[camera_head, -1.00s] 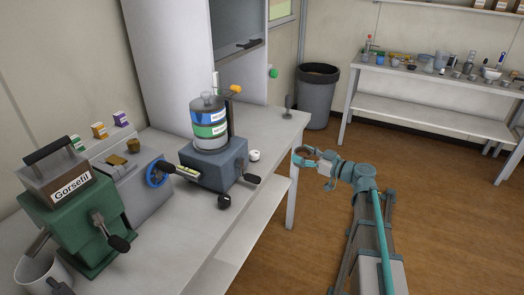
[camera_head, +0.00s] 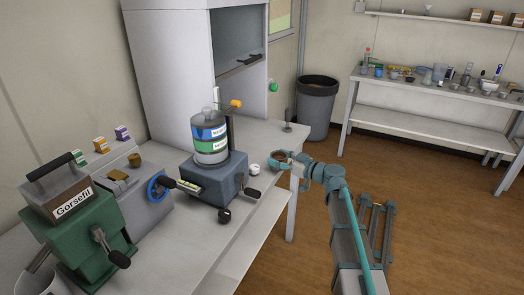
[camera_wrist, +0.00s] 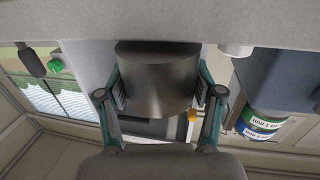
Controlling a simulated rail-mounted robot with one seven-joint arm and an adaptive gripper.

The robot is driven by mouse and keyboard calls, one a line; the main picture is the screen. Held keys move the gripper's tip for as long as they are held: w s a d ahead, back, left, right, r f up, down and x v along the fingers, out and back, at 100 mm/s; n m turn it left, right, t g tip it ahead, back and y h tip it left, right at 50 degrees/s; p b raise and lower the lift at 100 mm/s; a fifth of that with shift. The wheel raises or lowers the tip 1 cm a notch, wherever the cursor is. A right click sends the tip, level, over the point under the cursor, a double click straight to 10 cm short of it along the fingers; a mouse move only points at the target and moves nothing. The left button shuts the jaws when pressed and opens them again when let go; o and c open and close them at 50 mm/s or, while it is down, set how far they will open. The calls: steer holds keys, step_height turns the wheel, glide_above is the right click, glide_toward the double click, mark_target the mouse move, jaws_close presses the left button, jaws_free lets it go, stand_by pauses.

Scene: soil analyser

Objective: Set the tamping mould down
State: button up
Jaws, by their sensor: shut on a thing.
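The tamping mould is a short grey metal cylinder (camera_wrist: 157,80), held between both fingers of my gripper (camera_wrist: 160,95) in the wrist view. In the head view my gripper (camera_head: 281,161) is at the bench's right edge with the mould (camera_head: 279,154), whose brownish top shows. The mould is near the height of the white bench top (camera_head: 262,138); I cannot tell whether it touches it. A small white round item (camera_head: 254,169) lies on the bench just left of it. A dark-handled tool (camera_head: 288,118) stands behind, at the bench's far corner.
A blue-grey machine (camera_head: 213,180) with a blue-and-green labelled canister (camera_head: 211,140) stands left of my gripper, its crank handle pointing towards it. A green grinder (camera_head: 85,225) stands at the near left. A grey bin (camera_head: 316,110) is beyond the bench. Bench space behind the white item is clear.

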mark_target(286, 161)
steer(key=x, duration=0.4)
steer(key=shift+r, duration=0.2)
steer(key=x, duration=0.3)
steer(key=shift+w+a+f, duration=0.15)
steer(key=shift+w+a, duration=0.15)
steer(key=shift+a, duration=0.15)
steer(key=shift+f+b, duration=0.1)
steer(key=shift+b, duration=0.3)
steer(key=o, duration=1.5)
steer(key=shift+r+p, duration=0.25)
steer(key=shift+p, duration=1.15)
steer(key=b+v, duration=0.1)
steer(key=v, duration=0.5)
steer(key=f+b+v, duration=0.1)
steer(key=v, duration=0.2)
steer(key=shift+s+d+b, duration=0.2)
steer(key=shift+s+b, duration=0.05)
steer(key=shift+b, duration=0.1)
steer(key=shift+o, duration=0.7)
steer(key=shift+v, duration=0.75)
